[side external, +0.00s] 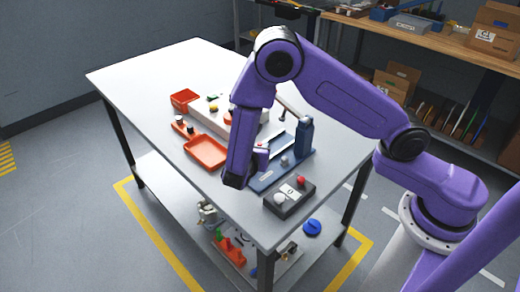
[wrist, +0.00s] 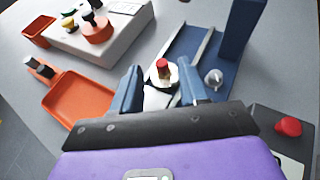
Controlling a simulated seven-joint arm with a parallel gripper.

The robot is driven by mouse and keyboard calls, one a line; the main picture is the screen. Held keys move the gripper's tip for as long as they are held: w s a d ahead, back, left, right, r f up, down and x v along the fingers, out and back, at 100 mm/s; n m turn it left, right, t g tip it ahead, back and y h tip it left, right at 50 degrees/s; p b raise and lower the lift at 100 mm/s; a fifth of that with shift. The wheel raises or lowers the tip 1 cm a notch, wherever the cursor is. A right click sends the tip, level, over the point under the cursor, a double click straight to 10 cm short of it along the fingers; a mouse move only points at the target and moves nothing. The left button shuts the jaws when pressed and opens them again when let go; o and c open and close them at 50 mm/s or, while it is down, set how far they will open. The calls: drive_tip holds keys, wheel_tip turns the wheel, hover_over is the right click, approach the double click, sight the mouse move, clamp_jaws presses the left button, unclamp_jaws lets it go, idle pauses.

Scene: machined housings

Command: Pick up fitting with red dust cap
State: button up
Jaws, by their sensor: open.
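The fitting with the red dust cap (wrist: 162,66) shows in the wrist view, upright, with a pale round flange below the red cap. It stands at the left edge of the blue fixture (wrist: 225,85); I cannot tell exactly what its base rests on. My gripper (wrist: 160,75) is open, with one blue finger on each side of the fitting's near side. I cannot tell whether a finger touches it. Its lower part is partly hidden by the gripper. In the side external view my arm hides most of this spot.
A blue upright post (side external: 304,135) rises from the fixture, beside a small grey knob (wrist: 213,78). A dark box with a red button (side external: 301,181) stands at the front right. An orange tray (side external: 206,152) and a grey block with parts (wrist: 110,35) lie left.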

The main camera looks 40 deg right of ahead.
sight(260, 143)
drive_tip(key=shift+f+x, duration=0.1)
drive_tip(key=shift+x, duration=1.25)
drive_tip(key=shift+f+x, duration=0.15)
drive_tip(key=shift+x, duration=1.2)
drive_tip(key=shift+a, duration=0.1)
clamp_jaws()
